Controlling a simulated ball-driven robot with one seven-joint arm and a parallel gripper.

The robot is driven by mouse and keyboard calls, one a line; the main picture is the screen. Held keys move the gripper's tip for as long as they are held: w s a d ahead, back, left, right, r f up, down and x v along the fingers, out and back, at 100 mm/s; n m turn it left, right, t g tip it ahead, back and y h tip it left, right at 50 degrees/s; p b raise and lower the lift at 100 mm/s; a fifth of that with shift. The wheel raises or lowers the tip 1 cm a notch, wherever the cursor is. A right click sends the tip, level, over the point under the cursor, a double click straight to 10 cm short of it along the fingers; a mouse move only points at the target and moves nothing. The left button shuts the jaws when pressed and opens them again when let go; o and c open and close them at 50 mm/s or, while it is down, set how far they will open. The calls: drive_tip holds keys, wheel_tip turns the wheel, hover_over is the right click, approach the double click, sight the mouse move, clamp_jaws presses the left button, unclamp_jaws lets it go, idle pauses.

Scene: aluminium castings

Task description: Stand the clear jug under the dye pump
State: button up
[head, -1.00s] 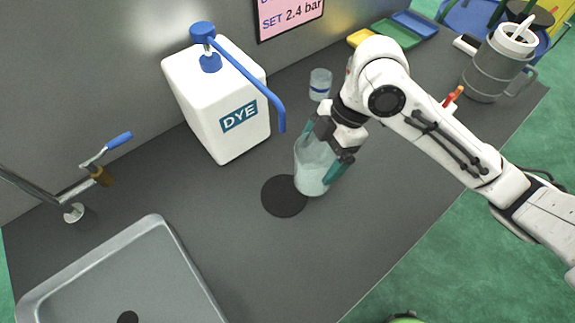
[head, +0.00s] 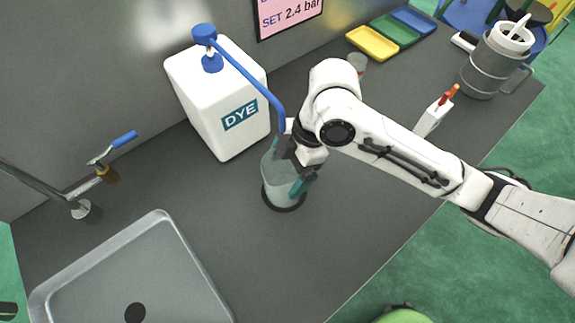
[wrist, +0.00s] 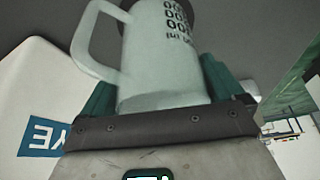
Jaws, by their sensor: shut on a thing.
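The clear jug (head: 277,178) stands upright at the black round disc (head: 298,205), whose dark edge shows around its base; I cannot tell whether it touches. My gripper (head: 289,168) is shut on the jug, with a teal finger on either side. In the wrist view the jug (wrist: 160,60) shows its handle at left and dark printed marks. The dye pump is a white DYE container (head: 205,95) with a blue head (head: 204,36) and a long blue spout (head: 250,80). The spout's end comes down right beside my gripper, above the jug; its tip is partly hidden.
A grey sink tray (head: 170,265) and a blue-handled tap (head: 110,148) lie left. Behind my arm are a small clear cup (head: 357,62), coloured trays (head: 372,44), a white holder (head: 430,120) and a grey mug (head: 492,70). The counter front is clear.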

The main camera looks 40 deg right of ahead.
drive_tip(key=shift+f, duration=0.15)
drive_tip(key=o, duration=0.7)
drive_tip(key=shift+r, duration=0.25)
drive_tip(key=v, duration=1.1)
drive_tip(key=shift+d+r, duration=0.3)
drive_tip(key=shift+r, duration=0.05)
